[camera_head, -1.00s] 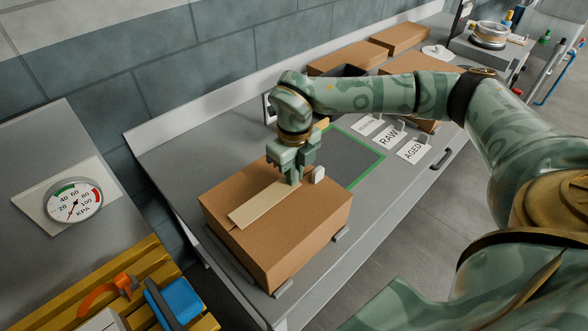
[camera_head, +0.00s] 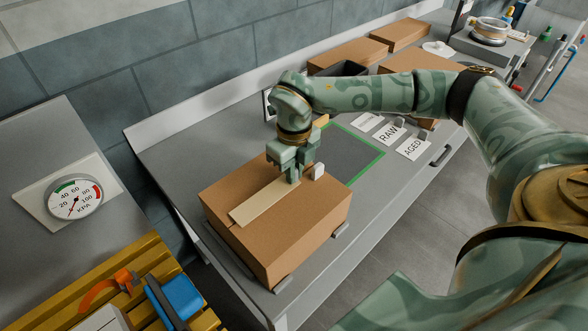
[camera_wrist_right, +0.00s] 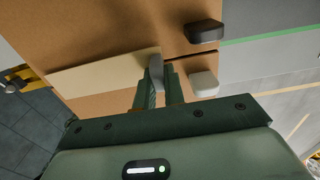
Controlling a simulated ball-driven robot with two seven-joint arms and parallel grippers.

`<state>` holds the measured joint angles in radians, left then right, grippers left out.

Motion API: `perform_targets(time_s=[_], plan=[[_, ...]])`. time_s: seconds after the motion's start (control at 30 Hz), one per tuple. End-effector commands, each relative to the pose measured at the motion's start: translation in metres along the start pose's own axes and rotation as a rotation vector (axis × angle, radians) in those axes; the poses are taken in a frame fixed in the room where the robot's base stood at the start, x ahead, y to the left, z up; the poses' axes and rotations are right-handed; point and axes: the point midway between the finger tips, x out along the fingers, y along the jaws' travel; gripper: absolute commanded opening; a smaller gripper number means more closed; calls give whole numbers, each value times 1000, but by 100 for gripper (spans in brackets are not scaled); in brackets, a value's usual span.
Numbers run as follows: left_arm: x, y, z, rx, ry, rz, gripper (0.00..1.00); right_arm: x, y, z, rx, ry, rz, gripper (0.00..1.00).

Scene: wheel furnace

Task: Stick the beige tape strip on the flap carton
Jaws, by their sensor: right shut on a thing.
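The flap carton (camera_head: 300,225) is a brown closed box on the grey bench in the head view; its top also shows in the right wrist view (camera_wrist_right: 110,25). The beige tape strip (camera_head: 262,202) runs lengthwise along the carton's top, over the line of the seam. In the wrist view the strip (camera_wrist_right: 95,75) reaches up to my fingers. My right gripper (camera_head: 294,177) is shut on the strip's far end, low over the carton; a small grey tab shows between the fingertips (camera_wrist_right: 156,78). Whether the strip touches the carton all along, I cannot tell. My left gripper is out of view.
A white block (camera_head: 318,171) stands by the carton's far edge, close to my gripper. A green-outlined area (camera_head: 352,158) and label cards (camera_head: 388,133) lie beyond. More cartons (camera_head: 348,55) stand at the back. A gauge (camera_head: 75,198) and yellow slatted surface (camera_head: 130,270) are left.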

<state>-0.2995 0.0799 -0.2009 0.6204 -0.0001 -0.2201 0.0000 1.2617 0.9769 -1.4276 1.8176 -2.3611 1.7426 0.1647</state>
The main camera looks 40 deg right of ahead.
Motion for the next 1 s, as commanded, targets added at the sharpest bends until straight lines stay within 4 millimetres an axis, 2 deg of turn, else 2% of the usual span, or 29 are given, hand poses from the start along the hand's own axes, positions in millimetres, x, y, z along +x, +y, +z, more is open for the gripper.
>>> perform_targets(time_s=[0.9,0.93,1.0], plan=[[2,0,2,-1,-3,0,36,7,0,0,0,1,0,0],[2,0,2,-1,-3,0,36,7,0,0,0,1,0,19],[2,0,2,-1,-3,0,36,7,0,0,-1,2,0,36]])
